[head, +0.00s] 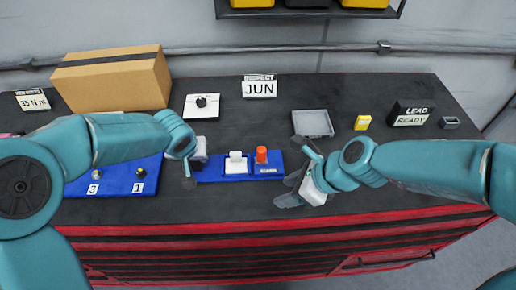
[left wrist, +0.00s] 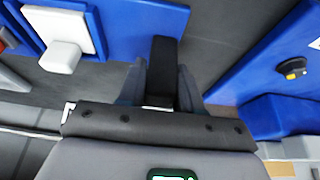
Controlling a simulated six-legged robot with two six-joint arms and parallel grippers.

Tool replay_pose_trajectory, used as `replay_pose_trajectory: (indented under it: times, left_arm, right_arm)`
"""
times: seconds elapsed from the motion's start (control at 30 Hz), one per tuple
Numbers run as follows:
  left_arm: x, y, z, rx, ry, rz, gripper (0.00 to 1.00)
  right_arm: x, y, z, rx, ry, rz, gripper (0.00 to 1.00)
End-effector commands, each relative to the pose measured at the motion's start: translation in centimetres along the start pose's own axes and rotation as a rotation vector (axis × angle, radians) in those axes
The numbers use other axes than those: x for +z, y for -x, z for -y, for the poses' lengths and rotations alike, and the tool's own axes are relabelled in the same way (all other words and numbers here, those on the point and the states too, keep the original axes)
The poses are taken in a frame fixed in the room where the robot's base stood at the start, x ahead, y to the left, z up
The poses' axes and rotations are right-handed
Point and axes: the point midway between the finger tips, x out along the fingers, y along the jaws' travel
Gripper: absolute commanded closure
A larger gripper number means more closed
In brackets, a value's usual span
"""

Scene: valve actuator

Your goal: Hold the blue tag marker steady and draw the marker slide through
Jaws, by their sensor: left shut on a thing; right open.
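The blue tag marker (head: 210,177) lies on the dark bench top in the middle of the head view. It carries a white slide block (head: 236,163) and an orange knob (head: 261,155). The white block also shows at upper left in the left wrist view (left wrist: 62,55). My left gripper (head: 190,172) is at the marker's left end; in the left wrist view its fingers are shut on a black block (left wrist: 163,70). How that block joins the marker is hidden. My right gripper (head: 288,190) is open and empty, just right of the marker, near the bench's front edge.
A blue board with numbered knobs (head: 118,185) lies left of the marker. Behind stand a cardboard box (head: 112,82), a dial card (head: 202,105), a JUN sign (head: 260,88) and a grey tray (head: 312,123). A yellow block (head: 362,122) and a LEAD READY sign (head: 410,113) stand right.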

Motion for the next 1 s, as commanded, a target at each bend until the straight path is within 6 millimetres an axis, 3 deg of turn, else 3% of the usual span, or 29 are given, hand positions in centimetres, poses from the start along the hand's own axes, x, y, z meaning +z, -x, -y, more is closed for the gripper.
replay_pose_trajectory:
  times: [0.03,0.1,0.2,0.33,0.63,1.0]
  left_arm:
    - [0.2,-0.2,0.0,-0.001,0.0,0.006,1.0]
    - [0.2,-0.2,0.0,-0.001,0.0,0.006,1.0]
    - [0.2,-0.2,0.0,-0.001,0.0,0.005,1.0]
    - [0.2,-0.2,0.0,-0.001,0.001,0.005,1.0]
    - [0.1,-0.2,0.0,-0.001,0.001,0.003,1.0]
    - [0.1,-0.1,0.0,0.0,0.001,0.003,1.0]
  right_arm:
    - [2.0,0.5,1.9,-0.068,-0.053,0.052,0.48]
    - [4.1,1.3,4.1,-0.146,-0.118,0.113,0.48]
    - [5.9,2.0,6.0,-0.211,-0.178,0.169,0.48]
    - [6.8,1.6,7.0,-0.237,-0.204,0.193,0.48]
    - [7.4,-3.7,8.3,-0.236,-0.204,0.187,0.48]
    - [8.3,-8.0,9.5,-0.236,-0.201,0.189,0.48]
